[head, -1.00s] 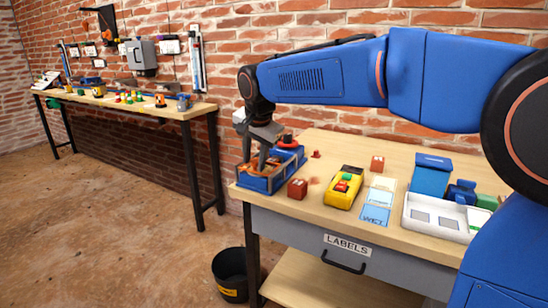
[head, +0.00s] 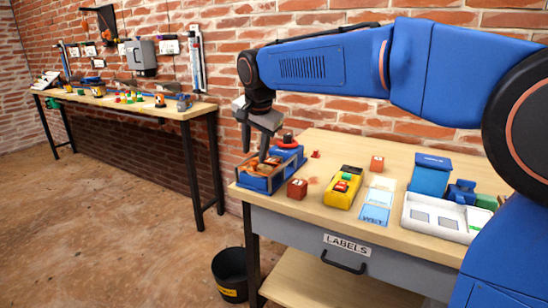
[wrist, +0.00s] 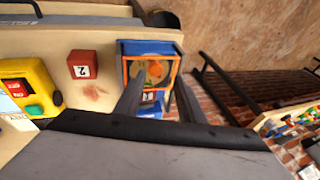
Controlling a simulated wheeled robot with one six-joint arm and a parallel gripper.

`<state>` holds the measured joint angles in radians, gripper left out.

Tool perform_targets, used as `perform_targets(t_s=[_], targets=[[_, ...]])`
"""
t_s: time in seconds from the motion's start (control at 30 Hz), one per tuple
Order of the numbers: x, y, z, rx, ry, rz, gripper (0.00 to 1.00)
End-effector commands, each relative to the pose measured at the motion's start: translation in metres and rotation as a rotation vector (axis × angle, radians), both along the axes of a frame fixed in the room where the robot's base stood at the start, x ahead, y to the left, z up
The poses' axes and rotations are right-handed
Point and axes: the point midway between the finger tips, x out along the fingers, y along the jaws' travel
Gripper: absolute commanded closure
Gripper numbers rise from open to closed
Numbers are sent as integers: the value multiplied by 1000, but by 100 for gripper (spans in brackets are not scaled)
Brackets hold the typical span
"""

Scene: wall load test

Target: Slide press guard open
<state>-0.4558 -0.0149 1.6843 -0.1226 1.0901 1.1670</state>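The press (head: 258,181) is a blue unit at the left end of the bench, with a black-and-red knob (head: 288,138) at its back. Its guard, a clear panel in an orange frame (wrist: 126,75), lies over the front part, with a round orange and green shape visible through it. My gripper (head: 255,155) is just above the guard, fingers pointing down. In the wrist view its two dark fingers (wrist: 158,98) stand apart with nothing gripped between them. They partly hide the press's back part, and I cannot tell whether a fingertip touches the frame.
A red block (head: 297,189) marked 2 stands beside the press. A yellow button box (head: 343,188), label cards (head: 377,200), another red block (head: 377,163) and a white tray (head: 437,218) lie to the right. A black bucket (head: 230,272) is on the floor.

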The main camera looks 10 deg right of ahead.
Motion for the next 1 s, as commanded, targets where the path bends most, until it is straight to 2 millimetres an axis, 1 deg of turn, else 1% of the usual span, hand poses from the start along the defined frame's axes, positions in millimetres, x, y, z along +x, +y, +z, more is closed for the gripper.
perform_targets(t_s=[0.1,0.53,0.67,0.93,1.0], targets=[[0,0,9,0,-1,0,64],[0,0,35,1,-2,0,64],[0,0,38,1,-1,0,64],[0,0,39,0,0,1,64],[-2,-3,39,-1,-2,4,64]])
